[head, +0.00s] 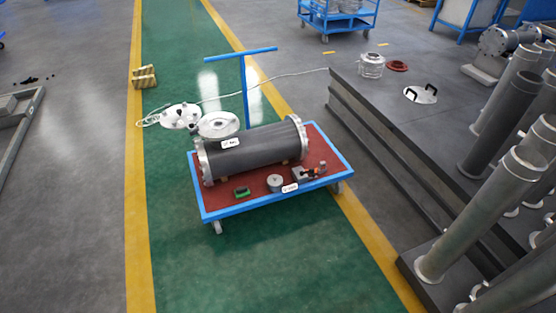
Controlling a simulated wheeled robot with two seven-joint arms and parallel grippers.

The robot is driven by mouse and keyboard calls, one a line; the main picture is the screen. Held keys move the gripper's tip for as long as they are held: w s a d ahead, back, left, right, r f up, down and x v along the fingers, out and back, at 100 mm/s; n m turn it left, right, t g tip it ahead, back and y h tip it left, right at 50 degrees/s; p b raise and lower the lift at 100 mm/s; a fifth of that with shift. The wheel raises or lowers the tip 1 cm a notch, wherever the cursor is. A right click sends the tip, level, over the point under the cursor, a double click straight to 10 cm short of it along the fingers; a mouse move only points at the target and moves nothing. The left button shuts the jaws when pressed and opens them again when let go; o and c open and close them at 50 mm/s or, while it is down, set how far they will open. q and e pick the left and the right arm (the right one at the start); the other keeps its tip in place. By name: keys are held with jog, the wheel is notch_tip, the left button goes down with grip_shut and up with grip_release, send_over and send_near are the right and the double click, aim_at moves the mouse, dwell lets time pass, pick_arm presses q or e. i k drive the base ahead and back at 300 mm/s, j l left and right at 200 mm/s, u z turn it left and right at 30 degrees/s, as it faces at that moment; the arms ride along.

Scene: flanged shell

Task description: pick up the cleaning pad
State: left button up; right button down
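A small green and black block (241,193), which looks like the cleaning pad, lies on the red top of the blue cart (232,211), near its front left edge. It sits in front of a large dark grey flanged cylinder (255,150) and appears apart from it. Neither of my grippers shows in the head view, so their state and distance from the pad cannot be seen.
A grey round part (275,183) and a small tool with orange parts (310,173) lie right of the pad. The cart's blue handle (243,80) rises behind. Dark steps (375,150) and upright pipes (480,215) stand at right. The green floor in front is clear.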

aim_at(242, 191)
jog(key=i+l+z, duration=0.2)
jog(key=i, duration=0.95)
jog(key=i+l+u, duration=0.1)
jog(key=i+u, duration=0.3)
jog(key=i+l+u, duration=0.3)
jog(key=i+u, duration=0.15)
jog(key=i+l+u, duration=0.8)
jog(key=k+l, duration=0.1)
